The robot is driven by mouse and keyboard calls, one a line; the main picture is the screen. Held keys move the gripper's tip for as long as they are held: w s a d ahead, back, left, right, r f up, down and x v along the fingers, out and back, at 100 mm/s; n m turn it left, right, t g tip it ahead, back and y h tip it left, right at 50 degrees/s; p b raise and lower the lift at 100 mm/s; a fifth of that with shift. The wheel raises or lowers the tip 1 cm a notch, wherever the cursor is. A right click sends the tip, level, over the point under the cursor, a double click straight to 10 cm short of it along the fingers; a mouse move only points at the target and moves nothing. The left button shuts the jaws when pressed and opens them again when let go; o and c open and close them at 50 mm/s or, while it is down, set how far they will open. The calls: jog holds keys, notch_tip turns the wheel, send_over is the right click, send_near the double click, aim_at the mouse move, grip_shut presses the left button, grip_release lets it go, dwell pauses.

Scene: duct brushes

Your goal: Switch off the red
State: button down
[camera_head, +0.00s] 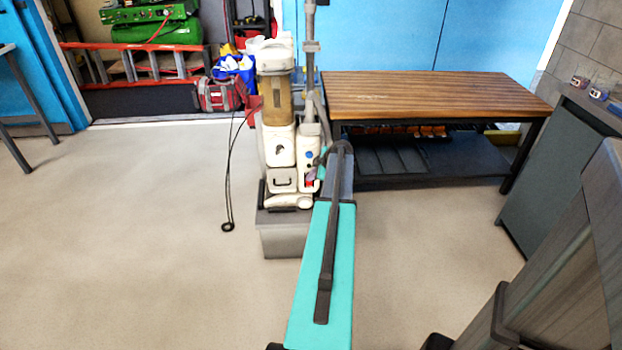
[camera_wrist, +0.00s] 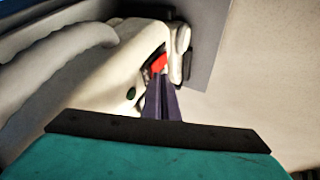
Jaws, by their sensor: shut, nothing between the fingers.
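A cream upright machine (camera_head: 281,150), which looks like a vacuum cleaner, stands on a grey box. A small red part (camera_head: 310,184), seemingly its switch, sits low on its right side. The red part also shows in the wrist view (camera_wrist: 159,64), set in the cream body near a green dot. My gripper (camera_head: 319,172) is at the machine's right side. In the wrist view its dark purple fingers (camera_wrist: 163,82) are together, empty, with their tips right in front of the red part and covering its lower edge. I cannot tell whether they touch it, nor which way the switch is set.
The grey box (camera_head: 282,240) stands on open floor. A wooden-topped bench (camera_head: 430,95) is behind and right of it. A black cable (camera_head: 229,190) hangs down left of the machine. A dark cabinet (camera_head: 560,180) stands at right. The left floor is clear.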

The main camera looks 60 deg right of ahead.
jog(key=a+v, duration=0.1)
jog(key=v, duration=1.1)
jog(key=shift+a+f, duration=0.15)
jog(key=shift+a, duration=0.15)
dwell(0.4)
